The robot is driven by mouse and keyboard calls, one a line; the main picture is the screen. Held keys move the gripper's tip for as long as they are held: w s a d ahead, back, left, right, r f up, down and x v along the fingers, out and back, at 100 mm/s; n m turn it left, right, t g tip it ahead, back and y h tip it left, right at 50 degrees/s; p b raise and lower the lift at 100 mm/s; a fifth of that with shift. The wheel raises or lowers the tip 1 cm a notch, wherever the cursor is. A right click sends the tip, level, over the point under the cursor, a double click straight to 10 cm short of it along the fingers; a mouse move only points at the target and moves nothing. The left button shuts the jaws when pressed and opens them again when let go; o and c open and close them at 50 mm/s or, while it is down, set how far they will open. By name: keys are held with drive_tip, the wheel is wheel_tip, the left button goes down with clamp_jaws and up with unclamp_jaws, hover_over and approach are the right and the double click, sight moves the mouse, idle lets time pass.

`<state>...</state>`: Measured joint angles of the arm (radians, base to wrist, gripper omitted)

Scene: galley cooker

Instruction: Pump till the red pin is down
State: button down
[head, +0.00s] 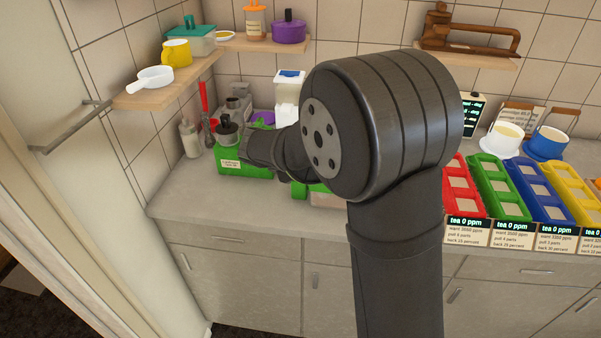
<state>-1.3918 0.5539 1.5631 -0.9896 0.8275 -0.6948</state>
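A green box-shaped unit (243,163) with a white label on its front stands on the counter at the left. A dark round knob (227,130) stands on its left part; I cannot tell whether this is the pump. My arm reaches in from the right, and its dark end, my gripper (248,147), is close over or against the green unit. The fingers are too small and too covered by my arm to tell open from shut, or whether they touch anything. I cannot make out a red pin; part of the unit is hidden behind my arm.
A bottle (190,139) and a red-handled tool (204,101) stand left of the green unit. A grey metal device (238,103) and a white-and-blue dispenser (289,88) are behind. Coloured trays (499,187) line the right. The front counter strip (200,202) is clear at left.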

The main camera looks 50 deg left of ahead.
drive_tip(key=shift+f, duration=0.8)
idle(0.7)
idle(0.3)
drive_tip(key=shift+r, duration=1.05)
drive_tip(key=shift+r, duration=0.1)
drive_tip(key=shift+r, duration=2.4)
drive_tip(key=shift+r, duration=1.9)
